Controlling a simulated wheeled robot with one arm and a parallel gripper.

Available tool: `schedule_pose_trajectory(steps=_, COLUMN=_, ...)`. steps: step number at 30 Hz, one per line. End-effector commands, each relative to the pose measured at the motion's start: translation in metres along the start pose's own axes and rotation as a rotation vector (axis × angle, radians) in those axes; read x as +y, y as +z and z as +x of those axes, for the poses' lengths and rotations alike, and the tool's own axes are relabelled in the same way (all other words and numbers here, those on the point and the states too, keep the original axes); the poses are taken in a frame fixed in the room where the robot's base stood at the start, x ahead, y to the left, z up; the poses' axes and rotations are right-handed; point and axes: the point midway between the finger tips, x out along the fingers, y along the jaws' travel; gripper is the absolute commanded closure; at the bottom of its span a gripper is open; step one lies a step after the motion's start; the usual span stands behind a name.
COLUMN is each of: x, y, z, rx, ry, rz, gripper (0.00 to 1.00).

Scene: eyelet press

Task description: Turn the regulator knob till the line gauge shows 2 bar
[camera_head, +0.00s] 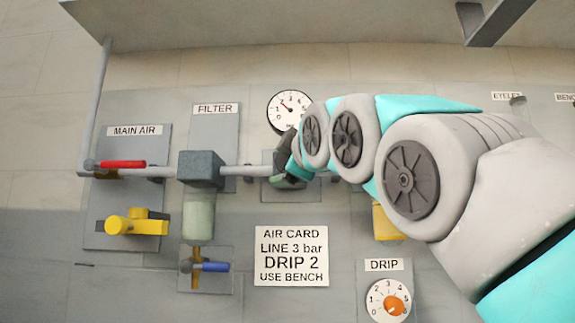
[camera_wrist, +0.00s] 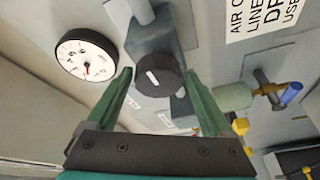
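The regulator knob (camera_wrist: 158,80) is dark and round with a white mark line, below a grey-blue regulator body (camera_wrist: 150,42) in the wrist view. My gripper (camera_wrist: 158,74) has its two green fingers apart, one on each side of the knob; I cannot tell whether they touch it. The white line gauge (camera_wrist: 87,56) is beside it. In the head view the gauge (camera_head: 287,110) is partly hidden by my arm; its red needle points up-left, seemingly between 1 and 2, but is too small to read exactly. My arm hides the knob there.
A card (camera_head: 291,256) reads "LINE 3 bar, DRIP 2". To the left are the red main air handle (camera_head: 122,164), yellow valve (camera_head: 137,224), filter (camera_head: 200,170) and blue drain handle (camera_head: 210,267). An orange drip knob (camera_head: 395,305) is at lower right. A shelf hangs above.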

Motion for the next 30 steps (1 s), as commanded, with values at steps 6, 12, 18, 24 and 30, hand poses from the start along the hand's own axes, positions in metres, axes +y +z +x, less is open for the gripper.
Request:
schedule_pose_trajectory(steps=6, x=0.001, y=0.000, z=0.000, rx=0.000, ry=0.002, rz=0.000, gripper=0.08)
schedule_pose_trajectory(steps=12, x=0.002, y=0.000, z=-0.004, rx=0.000, ry=0.003, rz=0.000, gripper=0.08)
schedule_pose_trajectory(steps=18, x=0.002, y=0.001, z=-0.020, rx=0.000, ry=0.004, rz=-0.002, gripper=0.08)
schedule_pose_trajectory(steps=24, x=0.002, y=0.001, z=-0.050, rx=0.001, ry=0.006, rz=0.001, gripper=0.08)
schedule_pose_trajectory(steps=30, x=0.000, y=0.000, z=-0.073, rx=0.001, ry=0.002, rz=0.000, gripper=0.08)
